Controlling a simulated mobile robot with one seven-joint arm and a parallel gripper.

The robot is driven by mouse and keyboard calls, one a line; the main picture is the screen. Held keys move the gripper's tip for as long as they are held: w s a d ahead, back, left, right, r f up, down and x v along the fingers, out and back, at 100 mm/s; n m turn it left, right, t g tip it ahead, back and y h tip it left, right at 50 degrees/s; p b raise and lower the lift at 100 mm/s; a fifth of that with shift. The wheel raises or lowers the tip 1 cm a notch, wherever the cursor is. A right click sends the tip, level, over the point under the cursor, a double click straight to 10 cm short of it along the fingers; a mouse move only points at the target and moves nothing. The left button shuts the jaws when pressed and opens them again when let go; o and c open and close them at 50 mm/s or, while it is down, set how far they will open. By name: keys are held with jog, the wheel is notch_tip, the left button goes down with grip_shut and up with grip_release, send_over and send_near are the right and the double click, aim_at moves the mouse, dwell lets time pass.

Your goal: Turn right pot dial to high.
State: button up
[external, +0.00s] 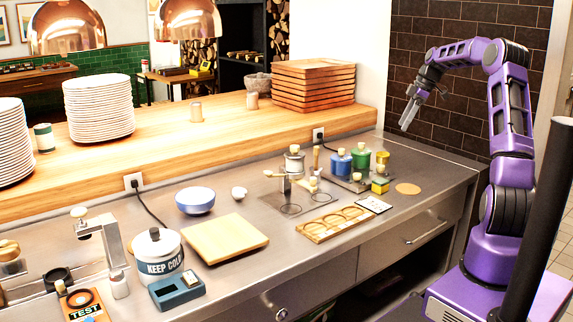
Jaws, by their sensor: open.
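A blue pot (341,163) and a green pot (360,157) stand side by side on a low metal unit at the right part of the counter. The green one is the right of the two. Small pale knobs show around the pots, but I cannot tell which is the right pot's dial or how it is set. My gripper (408,117) is open and empty, in the air above and to the right of the pots, pointing down and left. It touches nothing.
A yellow block (380,185), a yellow cylinder (382,158) and a card (374,204) sit near the pots. A wooden tray (318,231) with round recesses lies in front. A raised wooden shelf (228,128) runs behind. The counter's right end is mostly clear.

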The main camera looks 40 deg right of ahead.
aim_at(381, 166)
jog(key=b+x, duration=0.1)
jog(key=x, duration=1.5)
jog(key=shift+w+f, duration=0.1)
jog(key=shift+f, duration=0.2)
grip_shut()
